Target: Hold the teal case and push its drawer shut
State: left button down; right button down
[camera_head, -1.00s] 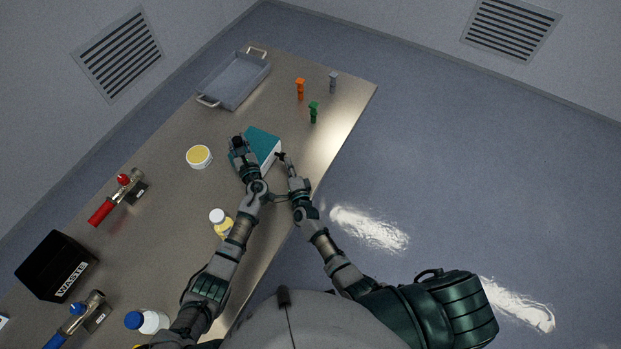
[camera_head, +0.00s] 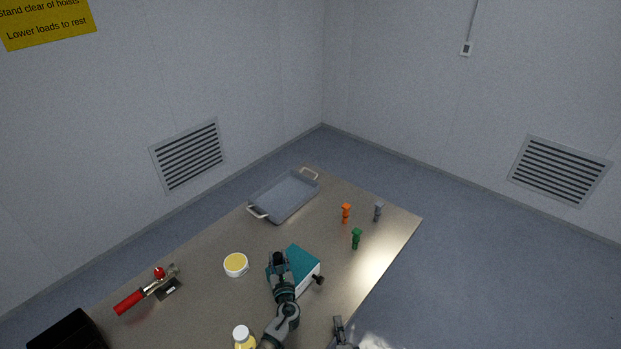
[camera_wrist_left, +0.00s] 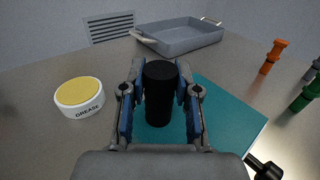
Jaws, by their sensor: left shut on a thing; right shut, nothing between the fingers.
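The teal case (camera_head: 302,262) lies on the table, with a white front side and a black drawer knob (camera_head: 318,280) sticking out toward the lower right. The knob also shows in the left wrist view (camera_wrist_left: 265,168). My left gripper (camera_head: 278,260) is over the case; in the left wrist view its fingers are shut on the upright black post (camera_wrist_left: 158,95) on the teal top. My right gripper (camera_head: 338,322) is shut and empty, apart from the knob, low in the head view. I cannot tell whether the drawer stands out at all.
A grease tub (camera_head: 236,264) is left of the case. A grey tray (camera_head: 286,196) lies beyond. Orange (camera_head: 346,213), green (camera_head: 356,238) and grey (camera_head: 378,211) pegs stand to the right, near the table edge. A red-handled tool (camera_head: 145,294) and a yellow bottle (camera_head: 243,337) are nearer.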

pick_arm(q)
jog(key=c, duration=0.8)
grip_release()
jog(key=shift+o, duration=0.2)
jog(key=shift+s, duration=0.1)
jog(key=s+d, duration=0.1)
jog(key=s, duration=1)
jog(key=shift+s+d+f, duration=0.15)
jog(key=shift+s+d, duration=0.1)
jog(key=shift+s, duration=0.05)
